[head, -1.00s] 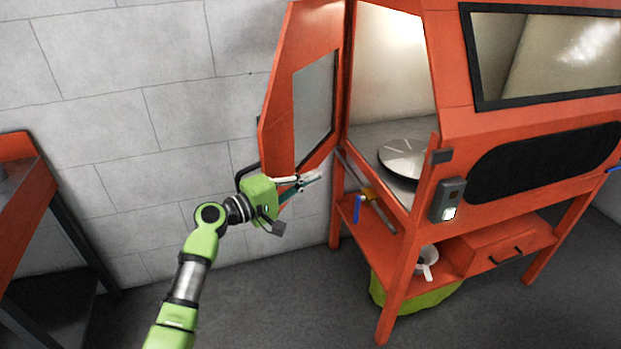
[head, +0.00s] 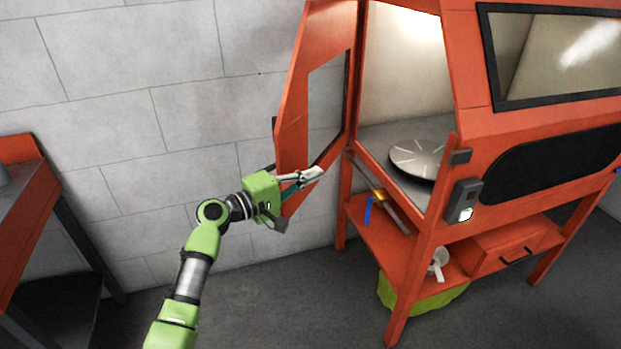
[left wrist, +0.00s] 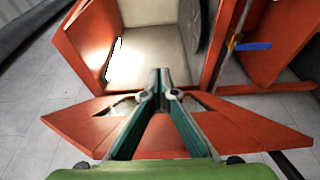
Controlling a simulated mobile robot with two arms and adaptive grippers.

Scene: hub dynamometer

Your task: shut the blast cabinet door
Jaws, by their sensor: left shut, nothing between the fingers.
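The blast cabinet (head: 470,125) is orange-red, with its left side opening uncovered. Its door (head: 295,120), orange-red with a window, stands wide open on the left side of the cabinet. In the left wrist view the door (left wrist: 240,135) lies across the picture below the opening. My left gripper (head: 318,174) is shut and empty, in front of the lower part of the door in the head view. In the left wrist view its fingertips (left wrist: 158,75) meet and point toward the opening. I cannot tell if it touches the door. My right gripper is not in view.
A round turntable (head: 418,158) sits inside the cabinet. A blue-handled valve (head: 368,210) is below the opening. A grey latch box (head: 463,200) is on the front corner post. An orange bench (head: 25,220) stands at the far left; floor between is clear.

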